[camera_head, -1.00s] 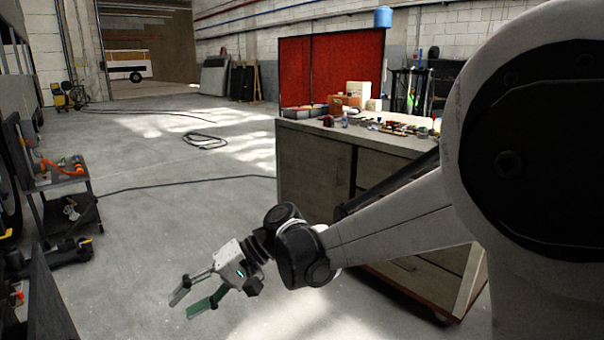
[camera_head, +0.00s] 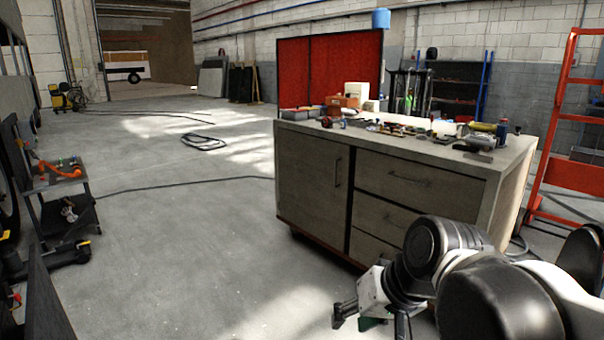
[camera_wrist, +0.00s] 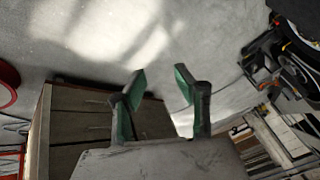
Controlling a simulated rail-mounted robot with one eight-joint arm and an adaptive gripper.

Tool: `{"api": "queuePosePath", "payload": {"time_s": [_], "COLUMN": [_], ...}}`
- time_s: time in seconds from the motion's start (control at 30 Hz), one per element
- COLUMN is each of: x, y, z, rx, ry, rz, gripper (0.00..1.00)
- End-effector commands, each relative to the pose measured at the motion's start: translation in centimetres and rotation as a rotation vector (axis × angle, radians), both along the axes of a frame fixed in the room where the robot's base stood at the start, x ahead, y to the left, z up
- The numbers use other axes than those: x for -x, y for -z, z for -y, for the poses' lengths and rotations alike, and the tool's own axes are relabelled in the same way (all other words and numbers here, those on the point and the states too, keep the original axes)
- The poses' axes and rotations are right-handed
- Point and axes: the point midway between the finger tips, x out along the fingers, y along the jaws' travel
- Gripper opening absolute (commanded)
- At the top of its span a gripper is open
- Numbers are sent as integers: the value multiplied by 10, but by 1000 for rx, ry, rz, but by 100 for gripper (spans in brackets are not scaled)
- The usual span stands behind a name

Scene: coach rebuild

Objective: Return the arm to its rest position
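My gripper (camera_head: 372,322) is low at the bottom right of the head view, in front of the workbench. My arm is folded in close there, with its dark joints beside the gripper. In the wrist view my gripper (camera_wrist: 162,88) shows two fingers with green inner pads, spread apart with nothing between them. Bare floor lies beyond the fingertips. Part of the gripper is cut off by the bottom edge of the head view.
A wooden workbench (camera_head: 312,172) with tools on top stands just behind my gripper; it also shows in the wrist view (camera_wrist: 65,128). A tool cart (camera_head: 62,190) stands at left.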

Motion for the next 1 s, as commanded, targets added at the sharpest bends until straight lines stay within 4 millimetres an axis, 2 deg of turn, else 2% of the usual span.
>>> {"api": "queuePosePath", "payload": {"time_s": [0.1, 0.2, 0.57, 0.63, 0.87, 1.0], "x": [17, 28, 59, 57, 56, 56], "y": [4, 7, 16, -1, -38, -68], "z": [35, 58, 115, 114, 113, 113], "rx": [77, 136, 294, 293, 291, 291], "ry": [52, 85, 159, 158, 157, 157], "rz": [57, 98, 201, 201, 200, 200], "gripper": [30, 30, 30, 30, 30, 30]}}
